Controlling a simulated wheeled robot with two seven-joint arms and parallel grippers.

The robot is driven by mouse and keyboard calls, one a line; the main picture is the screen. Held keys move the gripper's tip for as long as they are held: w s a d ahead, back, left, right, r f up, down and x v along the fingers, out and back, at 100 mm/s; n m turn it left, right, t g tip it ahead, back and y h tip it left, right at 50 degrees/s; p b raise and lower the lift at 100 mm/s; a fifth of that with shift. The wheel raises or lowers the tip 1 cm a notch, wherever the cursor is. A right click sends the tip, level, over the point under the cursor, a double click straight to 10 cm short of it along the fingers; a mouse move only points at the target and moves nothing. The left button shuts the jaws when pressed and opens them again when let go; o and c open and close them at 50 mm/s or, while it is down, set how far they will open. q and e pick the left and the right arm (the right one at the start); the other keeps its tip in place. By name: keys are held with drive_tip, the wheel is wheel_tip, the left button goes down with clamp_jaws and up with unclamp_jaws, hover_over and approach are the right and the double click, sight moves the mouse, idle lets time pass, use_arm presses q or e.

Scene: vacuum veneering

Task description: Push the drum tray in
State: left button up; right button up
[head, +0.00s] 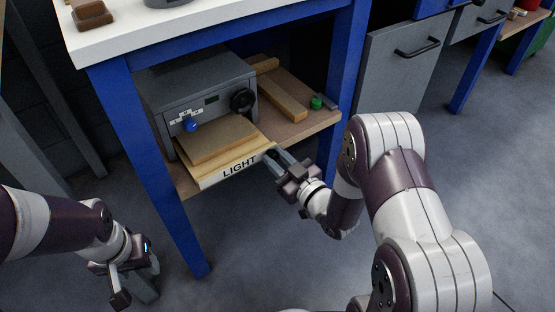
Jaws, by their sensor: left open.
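The drum tray (242,168) is a pale wooden tray with a white front strip reading LIGHT. It sticks out of the front of a grey box-shaped machine (205,90) on the bench's lower shelf. A flat wooden board (215,140) lies on it. My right gripper (274,155) is at the right end of the tray's front strip, its fingertips touching or very close to it. Whether its fingers are open or shut is unclear. My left gripper (137,298) is open and empty, low at the lower left, away from the tray.
The machine has a blue knob (191,125) and a black round dial (242,101). A blue bench leg (155,170) stands left of the tray. Wooden strips and a green item (316,103) lie on the shelf to the right. Grey floor is clear in front.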

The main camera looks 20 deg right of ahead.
clamp_jaws()
drive_tip(key=shift+x, duration=1.75)
drive_tip(key=o, duration=0.7)
unclamp_jaws()
drive_tip(key=shift+d, duration=0.1)
drive_tip(key=shift+o, duration=0.2)
drive_tip(key=p+v, duration=0.4)
drive_tip(key=v, duration=0.8)
drive_tip(key=shift+s, duration=0.35)
drive_tip(key=shift+d, duration=0.1)
